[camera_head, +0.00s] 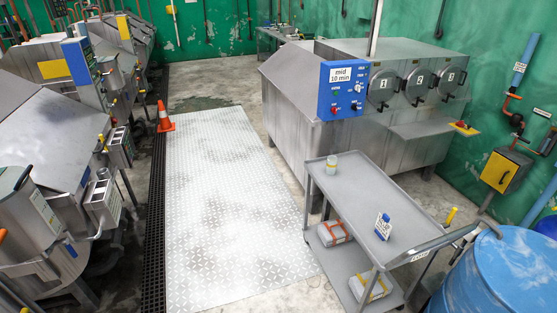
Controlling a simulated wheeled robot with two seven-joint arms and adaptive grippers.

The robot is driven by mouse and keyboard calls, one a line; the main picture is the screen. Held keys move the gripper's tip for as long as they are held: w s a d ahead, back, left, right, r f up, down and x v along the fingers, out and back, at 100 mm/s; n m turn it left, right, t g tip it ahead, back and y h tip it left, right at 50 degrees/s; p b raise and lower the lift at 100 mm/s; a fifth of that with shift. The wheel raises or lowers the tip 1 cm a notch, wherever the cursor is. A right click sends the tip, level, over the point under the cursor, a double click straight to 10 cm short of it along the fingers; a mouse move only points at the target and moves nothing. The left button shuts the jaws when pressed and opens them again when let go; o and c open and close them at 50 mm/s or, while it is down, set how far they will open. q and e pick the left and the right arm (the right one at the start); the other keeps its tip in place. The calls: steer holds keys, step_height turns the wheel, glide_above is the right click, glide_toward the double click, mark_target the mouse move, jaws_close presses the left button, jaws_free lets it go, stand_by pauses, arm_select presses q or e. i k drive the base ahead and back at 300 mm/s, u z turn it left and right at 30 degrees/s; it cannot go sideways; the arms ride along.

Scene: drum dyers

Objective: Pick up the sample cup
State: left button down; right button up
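A small pale grey-green cup (331,164) stands upright near the far left corner of the top shelf of a grey cart (358,197). It looks like the sample cup, but it is too small to read any marking on it. Nothing touches it. Neither of my grippers shows in the head view.
A blue-and-white labelled bottle (383,226) stands nearer on the cart top. Strapped boxes (334,233) lie on its lower shelf. A blue drum (490,280) is at the right front. A steel machine (345,130) stands behind the cart. The tread-plate walkway (225,200) is clear.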

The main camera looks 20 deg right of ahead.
mark_target(332, 160)
steer(key=u, duration=0.2)
steer(key=i, duration=1.6)
steer(key=z, duration=0.75)
